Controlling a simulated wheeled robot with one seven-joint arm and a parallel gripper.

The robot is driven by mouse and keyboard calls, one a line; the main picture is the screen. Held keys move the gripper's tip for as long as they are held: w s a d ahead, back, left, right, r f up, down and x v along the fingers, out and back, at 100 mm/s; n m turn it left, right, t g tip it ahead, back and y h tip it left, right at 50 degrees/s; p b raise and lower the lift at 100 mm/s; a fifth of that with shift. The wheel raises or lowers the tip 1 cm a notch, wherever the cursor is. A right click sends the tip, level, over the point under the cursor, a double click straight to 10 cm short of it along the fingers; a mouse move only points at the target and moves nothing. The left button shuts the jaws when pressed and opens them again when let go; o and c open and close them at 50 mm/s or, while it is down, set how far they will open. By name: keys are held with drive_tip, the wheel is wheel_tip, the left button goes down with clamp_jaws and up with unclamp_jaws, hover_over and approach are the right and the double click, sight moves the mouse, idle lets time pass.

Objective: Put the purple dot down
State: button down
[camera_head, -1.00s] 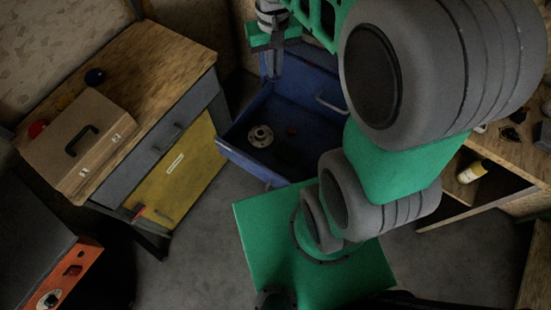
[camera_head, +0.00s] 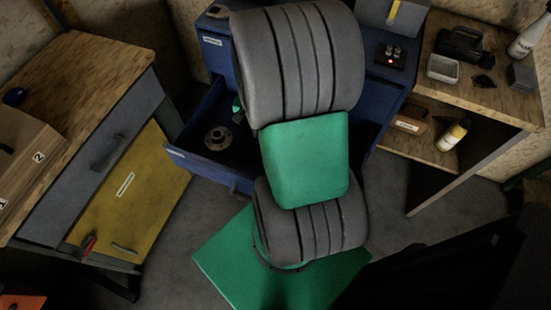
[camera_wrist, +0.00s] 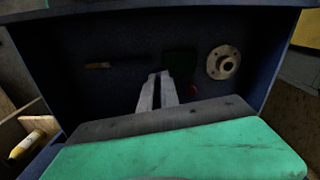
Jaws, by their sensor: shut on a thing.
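My gripper (camera_wrist: 158,82) shows in the wrist view with its two pale fingers close together, pointing into an open blue drawer (camera_wrist: 268,40). It is shut on the purple dot, but the dot is too small and dark to make out between the fingertips. In the head view my own arm hides the gripper and much of the drawer (camera_head: 205,165).
A round metal flange (camera_wrist: 223,62), a small red thing (camera_wrist: 192,90) and a thin brownish thing (camera_wrist: 98,65) lie in the drawer. A wooden-topped cabinet (camera_head: 85,65) stands left. A shelf table (camera_head: 490,90) with a yellow bottle (camera_head: 452,134) stands right.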

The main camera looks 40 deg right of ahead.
drive_tip(key=s+d+f, duration=0.1)
drive_tip(key=d+f, duration=0.4)
drive_tip(key=s+d+f+m+b, duration=0.1)
drive_tip(key=s+d+f, duration=0.1)
drive_tip(key=d+f, duration=0.2)
drive_tip(key=s+d+f+m+b, duration=0.1)
drive_tip(key=d+f, duration=0.4)
drive_tip(key=shift+s+d+f, duration=0.25)
drive_tip(key=shift+d+f, duration=0.1)
drive_tip(key=shift+d, duration=0.05)
drive_tip(key=shift+d+f, duration=0.25)
drive_tip(key=shift+f, duration=0.05)
drive_tip(key=shift+d+f+b, duration=0.1)
drive_tip(key=shift+f+b, duration=0.2)
drive_tip(key=shift+f, duration=1.35)
drive_tip(key=shift+f, duration=0.1)
drive_tip(key=c, duration=2)
unclamp_jaws()
drive_tip(key=shift+f, duration=0.1)
drive_tip(key=shift+c, duration=0.2)
drive_tip(key=o, duration=0.5)
drive_tip(key=shift+c, duration=0.2)
